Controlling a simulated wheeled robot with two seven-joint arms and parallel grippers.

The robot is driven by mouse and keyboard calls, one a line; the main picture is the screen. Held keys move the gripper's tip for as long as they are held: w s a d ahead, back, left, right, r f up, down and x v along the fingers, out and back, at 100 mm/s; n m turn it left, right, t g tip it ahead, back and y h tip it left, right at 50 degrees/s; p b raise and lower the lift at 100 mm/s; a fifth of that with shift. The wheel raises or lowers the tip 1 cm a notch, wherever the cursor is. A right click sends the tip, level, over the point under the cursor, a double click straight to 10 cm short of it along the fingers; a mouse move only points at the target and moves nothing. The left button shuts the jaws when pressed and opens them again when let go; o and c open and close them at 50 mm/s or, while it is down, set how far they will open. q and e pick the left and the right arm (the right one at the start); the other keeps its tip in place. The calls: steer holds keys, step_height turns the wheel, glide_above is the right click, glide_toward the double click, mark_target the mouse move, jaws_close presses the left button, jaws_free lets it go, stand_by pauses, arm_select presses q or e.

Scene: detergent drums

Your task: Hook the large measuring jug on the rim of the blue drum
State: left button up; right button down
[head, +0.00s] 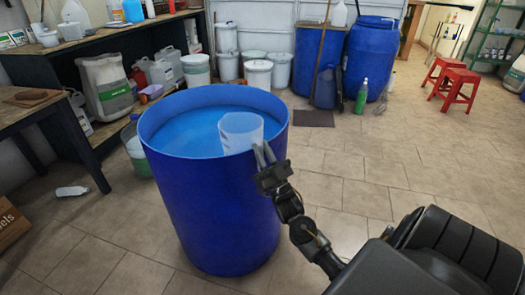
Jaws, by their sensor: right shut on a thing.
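The large blue drum (207,205) stands open on the tiled floor, with light blue liquid inside. The large measuring jug (240,130), whitish and translucent, is upright at the drum's front right, over the opening and just inside the rim. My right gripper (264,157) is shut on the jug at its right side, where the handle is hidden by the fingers. The fingers are at the drum's right front rim. I cannot tell whether the jug touches or hangs on the rim. My left gripper is not in view.
A dark workbench (118,38) with bottles and jugs stands at the back left, a small table (45,105) at the left. White buckets (258,74) and closed blue drums (372,50) line the back. Red stools (458,85) stand at the right. Floor right of the drum is clear.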

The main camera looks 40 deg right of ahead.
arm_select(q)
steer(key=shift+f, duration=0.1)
arm_select(e)
steer(key=c, duration=1.2)
jaws_free()
steer(key=shift+s+f, duration=0.15)
steer(key=shift+f, duration=0.1)
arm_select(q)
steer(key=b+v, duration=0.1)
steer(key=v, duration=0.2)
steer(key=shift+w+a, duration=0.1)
arm_select(e)
steer(key=v, duration=1)
steer(key=shift+s, duration=0.15)
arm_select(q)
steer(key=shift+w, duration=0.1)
arm_select(e)
steer(key=shift+f, duration=0.1)
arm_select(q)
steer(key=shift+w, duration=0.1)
